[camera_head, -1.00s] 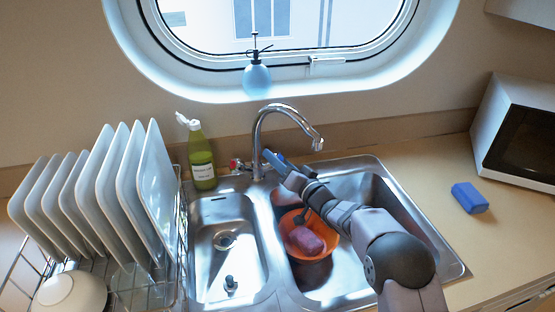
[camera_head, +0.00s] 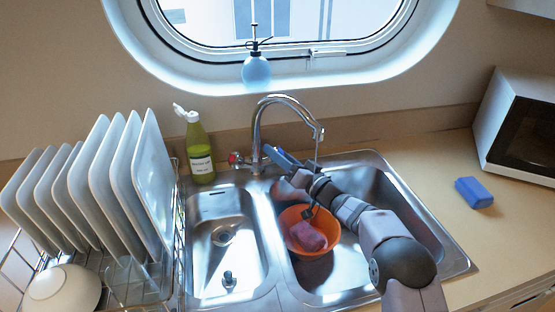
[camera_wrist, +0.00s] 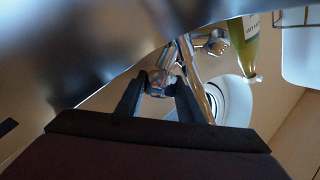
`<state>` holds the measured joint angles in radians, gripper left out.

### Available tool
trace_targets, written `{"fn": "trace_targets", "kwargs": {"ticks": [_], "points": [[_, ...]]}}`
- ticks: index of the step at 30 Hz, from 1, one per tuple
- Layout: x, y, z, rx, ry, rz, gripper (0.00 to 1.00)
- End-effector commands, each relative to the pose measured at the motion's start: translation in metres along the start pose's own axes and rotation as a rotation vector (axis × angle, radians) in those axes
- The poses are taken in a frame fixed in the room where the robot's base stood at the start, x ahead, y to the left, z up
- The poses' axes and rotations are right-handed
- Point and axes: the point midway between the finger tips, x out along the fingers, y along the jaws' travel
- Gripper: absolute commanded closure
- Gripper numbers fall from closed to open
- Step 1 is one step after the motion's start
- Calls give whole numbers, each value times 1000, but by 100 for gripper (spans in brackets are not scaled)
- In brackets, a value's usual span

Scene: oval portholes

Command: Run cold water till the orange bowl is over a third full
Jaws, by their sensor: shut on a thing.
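The orange bowl (camera_head: 288,219) sits in the right sink basin with a dark pink block (camera_head: 308,236) inside it. My arm covers part of its right side, and I cannot make out a water level. The chrome tap (camera_head: 258,128) arches over the right basin. A thin stream (camera_head: 316,149) falls from its spout and passes out of sight by my arm. My gripper (camera_head: 274,160) is at the right side of the tap base. In the wrist view its fingers are shut on the chrome tap knob (camera_wrist: 160,79). A red-marked knob (camera_head: 235,158) is on the tap's left side.
A green bottle (camera_head: 200,157) stands behind the empty left basin (camera_head: 208,250). A rack of white plates (camera_head: 103,185) is at the left. A blue block (camera_head: 473,192) and a microwave (camera_head: 519,125) are on the right counter. My arm crosses the right basin.

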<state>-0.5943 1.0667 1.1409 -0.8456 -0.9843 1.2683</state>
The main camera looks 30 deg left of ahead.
Motion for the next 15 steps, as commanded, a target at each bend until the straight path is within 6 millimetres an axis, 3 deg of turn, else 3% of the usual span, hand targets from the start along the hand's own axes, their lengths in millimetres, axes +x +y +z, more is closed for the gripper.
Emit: {"fn": "trace_targets", "kwargs": {"ticks": [8, 9, 15], "points": [[0, 0, -1, -2, 0, -4, 88], [0, 0, -1, -2, 0, -4, 61], [0, 0, 0, -1, 0, -3, 58]]}}
